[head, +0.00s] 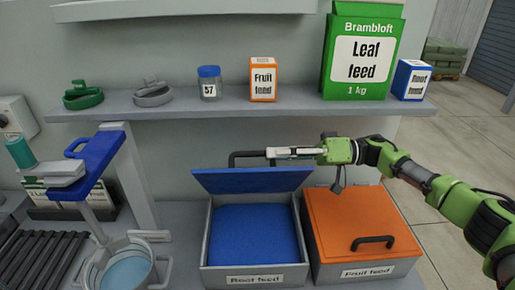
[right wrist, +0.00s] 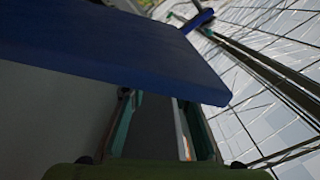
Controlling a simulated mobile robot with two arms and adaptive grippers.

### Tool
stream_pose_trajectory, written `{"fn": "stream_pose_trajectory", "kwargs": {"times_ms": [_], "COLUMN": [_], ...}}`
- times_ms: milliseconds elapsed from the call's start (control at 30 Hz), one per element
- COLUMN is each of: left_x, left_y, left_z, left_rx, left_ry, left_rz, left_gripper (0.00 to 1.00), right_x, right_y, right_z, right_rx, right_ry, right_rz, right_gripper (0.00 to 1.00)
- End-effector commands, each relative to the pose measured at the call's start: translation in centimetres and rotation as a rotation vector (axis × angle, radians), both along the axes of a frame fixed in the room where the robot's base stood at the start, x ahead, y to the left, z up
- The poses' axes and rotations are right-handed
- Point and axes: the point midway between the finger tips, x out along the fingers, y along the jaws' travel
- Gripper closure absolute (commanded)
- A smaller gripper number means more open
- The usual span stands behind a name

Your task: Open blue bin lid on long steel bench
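The blue bin (head: 205,253), labelled "Root feed", stands on the bench with its blue lid (head: 250,181) raised and tilted back. Blue contents show inside it. The lid's dark handle (head: 240,156) shows above the lid's upper edge. My right gripper (head: 271,155) is at the handle's right end, just above the lid, pointing left. In the right wrist view the blue lid (right wrist: 120,45) crosses in front of the fingertips, and the gripper's fingers (right wrist: 162,125) stand apart. Whether they touch the handle is hidden. My left gripper is out of view.
An orange-lidded bin (head: 345,222), labelled "Fruit feed", stands shut at the right. A shelf (head: 210,108) above carries a green Leaf feed box (head: 362,55), smaller boxes, a jar and clamps. A bucket (head: 125,268) and a blue bracket (head: 95,160) stand left.

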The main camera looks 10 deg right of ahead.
Motion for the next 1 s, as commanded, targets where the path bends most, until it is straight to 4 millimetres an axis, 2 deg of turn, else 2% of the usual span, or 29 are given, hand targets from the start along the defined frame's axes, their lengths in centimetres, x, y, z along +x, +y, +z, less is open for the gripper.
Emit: {"fn": "stream_pose_trajectory", "kwargs": {"times_ms": [100, 300, 667, 767, 800, 1000], "left_x": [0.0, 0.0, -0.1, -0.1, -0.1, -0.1], "left_y": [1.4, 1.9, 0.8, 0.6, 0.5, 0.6], "left_z": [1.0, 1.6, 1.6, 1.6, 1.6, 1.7], "left_rx": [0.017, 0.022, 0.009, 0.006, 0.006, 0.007], "left_ry": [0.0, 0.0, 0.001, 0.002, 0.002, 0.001], "left_rz": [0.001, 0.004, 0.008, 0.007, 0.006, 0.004], "left_gripper": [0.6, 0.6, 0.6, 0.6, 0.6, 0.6], "right_x": [0.4, 0.9, 1.0, 1.0, 1.0, 1.1], "right_y": [2.2, 4.2, 4.7, 4.7, 4.7, 4.7], "right_z": [0.3, 0.1, -0.1, 0.0, 0.0, 0.1], "right_rx": [0.001, 0.0, 0.0, 0.0, 0.0, 0.001], "right_ry": [0.001, 0.0, 0.0, 0.0, 0.0, 0.004], "right_rz": [0.001, -0.001, -0.003, -0.003, -0.003, -0.003], "right_gripper": [0.72, 0.72, 0.72, 0.96, 1.0, 1.0]}}
